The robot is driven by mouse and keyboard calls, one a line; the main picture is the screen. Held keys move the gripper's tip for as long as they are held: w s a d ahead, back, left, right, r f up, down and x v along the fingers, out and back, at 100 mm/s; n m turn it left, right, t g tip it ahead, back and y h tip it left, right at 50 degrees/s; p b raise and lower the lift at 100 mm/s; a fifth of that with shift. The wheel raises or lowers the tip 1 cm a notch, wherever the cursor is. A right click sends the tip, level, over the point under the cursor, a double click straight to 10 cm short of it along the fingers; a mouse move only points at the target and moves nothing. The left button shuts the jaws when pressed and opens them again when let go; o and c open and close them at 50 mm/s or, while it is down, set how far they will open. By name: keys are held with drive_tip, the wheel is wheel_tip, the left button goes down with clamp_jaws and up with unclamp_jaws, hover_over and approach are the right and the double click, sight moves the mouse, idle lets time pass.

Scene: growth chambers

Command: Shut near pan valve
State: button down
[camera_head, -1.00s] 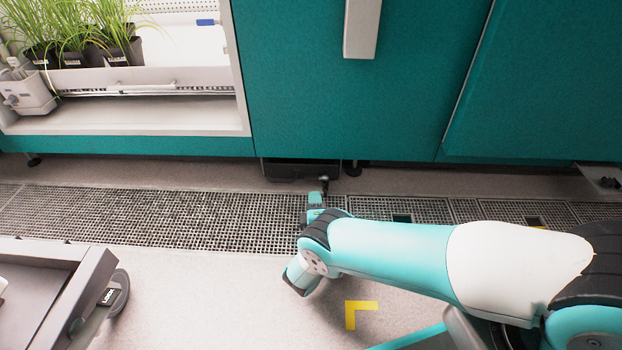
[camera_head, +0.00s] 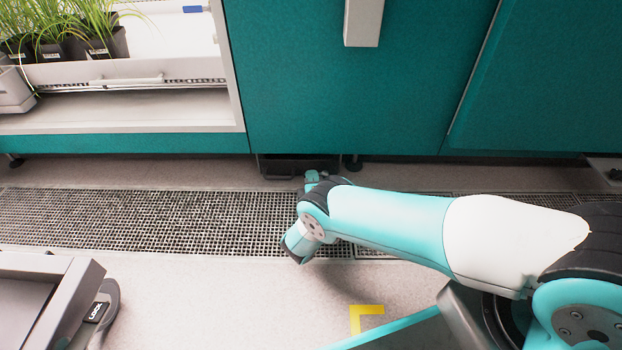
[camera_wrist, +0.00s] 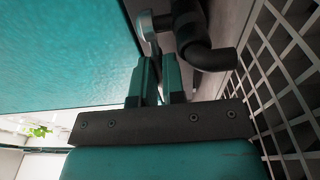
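The near drip pan (camera_head: 280,167) is a dark, low tray under the teal cabinet in the head view. Its valve is hidden behind my arm there. In the wrist view the valve shows as a silver-grey lever (camera_wrist: 147,24) beside a black elbow outlet (camera_wrist: 208,56). My gripper (camera_wrist: 160,62) points at the valve, with a narrow gap between its two teal fingers. The lever's lower end is at the fingertips; I cannot tell whether they touch it. In the head view my gripper (camera_head: 313,178) is mostly hidden, close in front of the pan.
A floor grate (camera_head: 150,217) runs along the cabinet front and shows close on the right in the wrist view. The teal cabinet (camera_head: 340,100) hangs low above the pan. A grey cart (camera_head: 50,300) stands at lower left. A yellow floor mark (camera_head: 365,315) lies on open floor.

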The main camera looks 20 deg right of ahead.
drive_tip(key=shift+w+a+f+m+h+b, duration=0.15)
drive_tip(key=shift+w+m+h+b, duration=0.15)
drive_tip(key=shift+m+h+b, duration=0.45)
drive_tip(key=shift+g+h, duration=0.25)
drive_tip(key=shift+g, duration=0.05)
drive_tip(key=c, duration=1.2)
unclamp_jaws()
